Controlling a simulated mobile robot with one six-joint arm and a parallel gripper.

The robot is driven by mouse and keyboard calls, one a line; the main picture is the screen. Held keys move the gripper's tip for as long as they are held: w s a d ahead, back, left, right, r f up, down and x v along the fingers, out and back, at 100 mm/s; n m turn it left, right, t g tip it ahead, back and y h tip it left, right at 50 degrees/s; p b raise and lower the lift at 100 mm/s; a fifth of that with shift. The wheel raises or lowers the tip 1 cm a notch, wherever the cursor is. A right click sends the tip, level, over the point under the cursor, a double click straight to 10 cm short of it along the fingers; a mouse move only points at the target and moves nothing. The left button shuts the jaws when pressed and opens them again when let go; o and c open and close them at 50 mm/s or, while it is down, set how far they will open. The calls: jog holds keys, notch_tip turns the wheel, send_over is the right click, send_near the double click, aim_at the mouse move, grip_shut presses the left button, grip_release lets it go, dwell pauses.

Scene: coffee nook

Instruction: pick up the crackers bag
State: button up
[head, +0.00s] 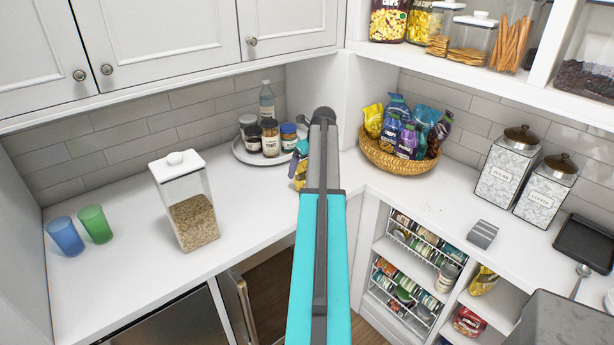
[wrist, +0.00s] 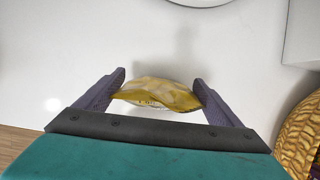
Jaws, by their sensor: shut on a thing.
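My gripper (wrist: 158,95) is shut on a yellow bag, which I take for the crackers bag (wrist: 155,93). In the wrist view the bag sits between the two dark fingers, its edge toward the camera; its print is too small to read. In the head view my arm hides most of the gripper and bag. Only a yellow sliver of the bag (head: 299,174) shows left of the arm, over the white counter near the corner. I cannot tell how far it is above the counter.
A wicker basket (head: 402,166) with several snack bags stands right of my arm. A round tray (head: 243,155) with jars and a bottle is behind, to the left. A cereal container (head: 188,205) and two cups stand further left. The counter between container and arm is clear.

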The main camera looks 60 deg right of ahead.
jog(key=shift+r+b, duration=0.9)
jog(key=shift+r, duration=0.7)
jog(key=s+a+r+b, duration=0.1)
jog(key=s+a+b, duration=0.3)
jog(key=s+a, duration=0.6)
jog(key=shift+s+a+r, duration=0.25)
jog(key=shift+s+r, duration=0.15)
jog(key=shift+s, duration=0.65)
